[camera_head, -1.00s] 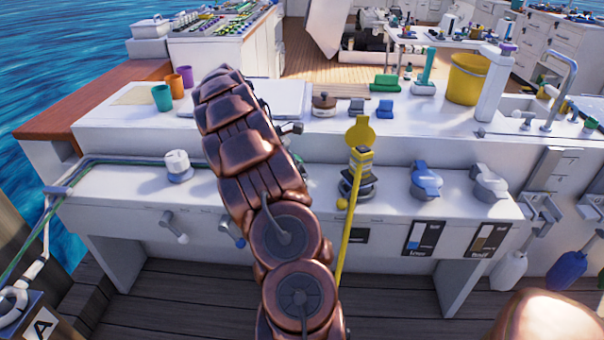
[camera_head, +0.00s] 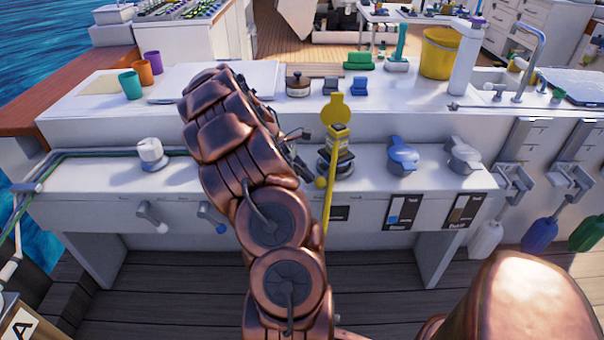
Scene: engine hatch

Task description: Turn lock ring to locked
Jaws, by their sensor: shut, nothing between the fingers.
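A dark ringed fitting (camera_head: 346,163) stands on the white lower ledge, with a yellow block on top and a yellow disc (camera_head: 335,108) rising behind it. It may be the lock ring; its marks are too small to read. A long yellow bar (camera_head: 328,205) runs down from it over the ledge's front. My gripper (camera_head: 303,158) is shut and empty, just left of the fitting. It is mostly hidden behind my copper-coloured arm, and I cannot tell whether it touches the fitting.
Blue (camera_head: 403,155) and grey (camera_head: 462,156) knobs sit right on the ledge. A white knob (camera_head: 151,153) is at its left. Two small levers (camera_head: 212,217) stick out of the front. Cups, a brown pot (camera_head: 298,84) and a yellow bucket (camera_head: 440,53) stand on the upper counter.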

